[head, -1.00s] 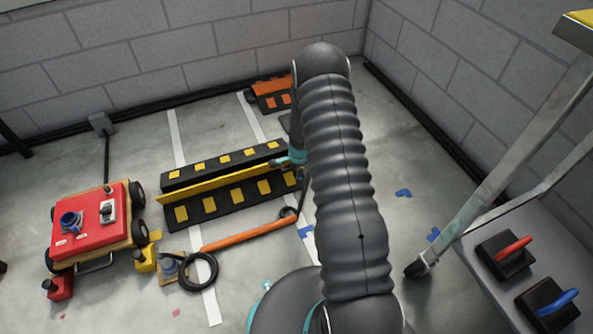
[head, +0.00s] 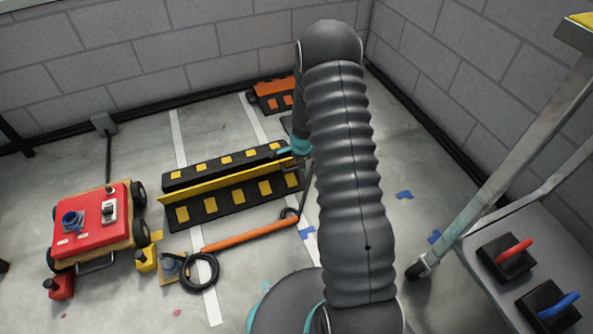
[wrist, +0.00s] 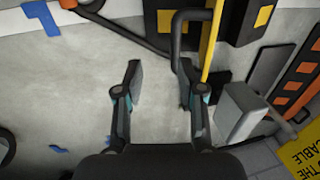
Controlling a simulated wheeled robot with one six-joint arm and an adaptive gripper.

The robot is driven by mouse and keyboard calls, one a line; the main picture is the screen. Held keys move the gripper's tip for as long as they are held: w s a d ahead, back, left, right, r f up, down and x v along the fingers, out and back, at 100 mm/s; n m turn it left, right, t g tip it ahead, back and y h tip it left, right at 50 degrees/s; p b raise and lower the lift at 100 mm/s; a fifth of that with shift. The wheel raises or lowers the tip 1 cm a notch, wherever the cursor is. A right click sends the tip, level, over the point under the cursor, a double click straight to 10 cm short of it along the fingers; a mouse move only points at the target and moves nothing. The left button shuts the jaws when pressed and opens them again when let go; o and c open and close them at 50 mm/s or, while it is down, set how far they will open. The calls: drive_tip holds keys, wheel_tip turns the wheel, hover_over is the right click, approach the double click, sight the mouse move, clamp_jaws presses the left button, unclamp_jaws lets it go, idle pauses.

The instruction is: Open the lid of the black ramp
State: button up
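The black ramp (head: 195,210) with yellow squares lies on the floor left of my arm in the head view. Its yellow lid (head: 224,182) runs lengthwise between two black halves and looks like a raised strip. In the wrist view the ramp's end (wrist: 238,32) is at the top right, with the lid's edge (wrist: 211,40) pointing down and a thin black loop handle (wrist: 176,30) beside it. My gripper (wrist: 160,70) is open and empty, its right finger close to the handle and lid end. I cannot tell whether they touch. My arm hides part of the gripper in the head view.
A red-topped cart (head: 92,225) stands left. An orange bar (head: 250,233) and black ring (head: 200,272) lie in front of the ramp. An orange ramp (head: 275,95) is behind. A trolley (head: 500,232) stands right. The wrist view shows a pale grey block (wrist: 240,112) beside the right finger.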

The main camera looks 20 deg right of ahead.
drive_tip(key=shift+v, duration=2.55)
drive_tip(key=shift+w, duration=0.15)
drive_tip(key=s+a+r+n+g, duration=0.3)
drive_tip(key=s+n, duration=0.4)
drive_tip(key=s, duration=0.2)
drive_tip(key=s+a+r+n+t+p, duration=0.2)
drive_tip(key=s+r, duration=0.5)
drive_tip(key=r, duration=0.6)
drive_tip(key=s+a+r+n+t+p, duration=0.2)
drive_tip(key=s+r, duration=0.6)
drive_tip(key=r, duration=0.6)
drive_tip(key=s+a+r+n+t+p, duration=0.2)
drive_tip(key=s+a+r+n, duration=0.3)
drive_tip(key=r, duration=0.9)
drive_tip(key=s+n+p, duration=0.1)
drive_tip(key=s+n, duration=0.1)
drive_tip(key=s, duration=0.1)
drive_tip(key=shift+a+r+p, duration=0.15)
drive_tip(key=shift+a+p, duration=0.2)
